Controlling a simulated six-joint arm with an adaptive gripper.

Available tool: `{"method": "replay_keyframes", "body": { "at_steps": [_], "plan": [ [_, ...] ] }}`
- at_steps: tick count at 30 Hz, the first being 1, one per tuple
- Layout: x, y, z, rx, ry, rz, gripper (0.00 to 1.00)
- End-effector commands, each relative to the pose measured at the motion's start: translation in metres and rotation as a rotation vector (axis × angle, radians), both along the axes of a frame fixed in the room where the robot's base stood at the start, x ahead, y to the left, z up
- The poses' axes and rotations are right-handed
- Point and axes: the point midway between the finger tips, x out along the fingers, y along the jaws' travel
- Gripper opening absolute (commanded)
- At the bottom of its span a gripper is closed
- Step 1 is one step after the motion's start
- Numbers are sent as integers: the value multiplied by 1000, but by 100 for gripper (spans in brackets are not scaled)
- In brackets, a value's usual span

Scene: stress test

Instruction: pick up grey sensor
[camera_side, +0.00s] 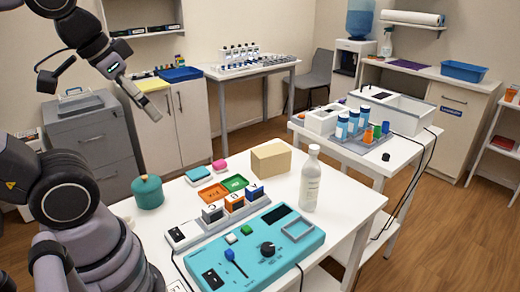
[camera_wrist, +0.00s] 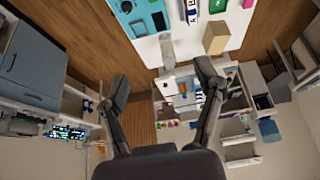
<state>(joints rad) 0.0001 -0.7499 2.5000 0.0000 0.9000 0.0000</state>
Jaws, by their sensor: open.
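My gripper (camera_side: 138,92) is high at the upper left in the side view, well above and behind the white table (camera_side: 345,205). In the wrist view, my gripper (camera_wrist: 162,80) has its fingers spread wide with nothing between them. I cannot single out a grey sensor with certainty. A pale grey rack (camera_side: 200,240) on the table holds several small labelled cubes (camera_side: 234,201), with a dark square at its left end. Part of the tabletop shows at the top of the wrist view (camera_wrist: 175,50), far from the fingers.
A teal device (camera_side: 300,255) with a knob lies at the table's front. A white bottle (camera_side: 310,180), a tan box (camera_side: 271,160), a green pot (camera_side: 147,192) and orange and green trays (camera_side: 235,183) stand around. A second table (camera_side: 350,150) holds bottles. Cables hang at the table edges.

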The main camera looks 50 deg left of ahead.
Motion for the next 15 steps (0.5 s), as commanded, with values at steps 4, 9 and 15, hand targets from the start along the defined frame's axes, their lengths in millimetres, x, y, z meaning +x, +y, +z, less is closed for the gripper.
{"method": "replay_keyframes", "body": {
  "at_steps": [4,9,15],
  "plan": [
    [7,1,-4,27,50,-23,67],
    [34,4,-25,146,251,-127,67],
    [76,4,-68,363,535,-316,67]
  ]
}}
